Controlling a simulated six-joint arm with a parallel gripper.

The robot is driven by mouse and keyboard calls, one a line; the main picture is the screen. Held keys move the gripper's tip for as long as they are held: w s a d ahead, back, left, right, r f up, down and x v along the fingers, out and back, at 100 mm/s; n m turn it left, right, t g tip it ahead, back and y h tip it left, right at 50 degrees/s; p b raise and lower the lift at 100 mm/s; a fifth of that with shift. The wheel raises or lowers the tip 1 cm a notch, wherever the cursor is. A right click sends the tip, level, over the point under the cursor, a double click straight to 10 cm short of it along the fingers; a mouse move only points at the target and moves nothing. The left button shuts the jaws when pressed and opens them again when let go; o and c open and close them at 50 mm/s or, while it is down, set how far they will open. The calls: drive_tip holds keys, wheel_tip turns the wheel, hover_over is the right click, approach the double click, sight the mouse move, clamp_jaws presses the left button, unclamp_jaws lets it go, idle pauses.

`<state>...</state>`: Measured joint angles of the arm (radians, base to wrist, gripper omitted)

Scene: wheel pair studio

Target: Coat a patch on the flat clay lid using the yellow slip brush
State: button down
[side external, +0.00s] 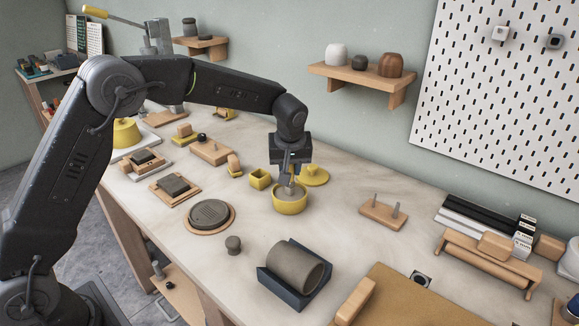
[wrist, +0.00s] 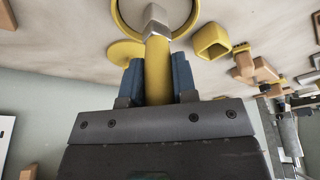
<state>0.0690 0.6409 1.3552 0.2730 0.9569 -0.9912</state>
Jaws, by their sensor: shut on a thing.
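My gripper (side external: 291,171) is over the round yellow pot (side external: 290,205), pointing down. In the wrist view its blue fingers (wrist: 158,66) are shut on the yellow handle of the slip brush (wrist: 157,85). The brush's metal ferrule and pale head point into the pot, whose rim (wrist: 118,22) shows at the top of the wrist view. How deep the bristles sit is hidden. The flat clay lid appears to be the dark round grooved disc (side external: 208,213) on a round wooden board, left of the pot and apart from the gripper.
A square yellow cup (side external: 260,179) and a yellow disc (side external: 314,174) stand close to the pot. A dark clay cylinder (side external: 297,268) lies in a blue cradle in front. A small dark knob (side external: 233,245) stands near the lid. A pegged wooden block (side external: 383,214) is at right.

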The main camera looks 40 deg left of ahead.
drive_tip(key=shift+r, duration=3.45)
drive_tip(key=shift+s, duration=0.1)
drive_tip(key=shift+s+d+f+m, duration=0.1)
drive_tip(key=shift+s+f+m, duration=0.2)
drive_tip(key=s+d+f+m+t+h, duration=0.1)
drive_tip(key=s+f+m, duration=0.3)
drive_tip(key=s, duration=0.3)
drive_tip(key=s+d+f+m+h, duration=0.1)
drive_tip(key=s+f+m, duration=0.3)
drive_tip(key=s, duration=0.2)
drive_tip(key=a+r+g, duration=0.2)
drive_tip(key=a+r, duration=0.1)
drive_tip(key=a, duration=0.4)
drive_tip(key=w+a+r+g, duration=0.1)
drive_tip(key=a+r+g, duration=0.1)
drive_tip(key=a+r, duration=0.2)
drive_tip(key=a, duration=0.3)
drive_tip(key=shift+r, duration=0.3)
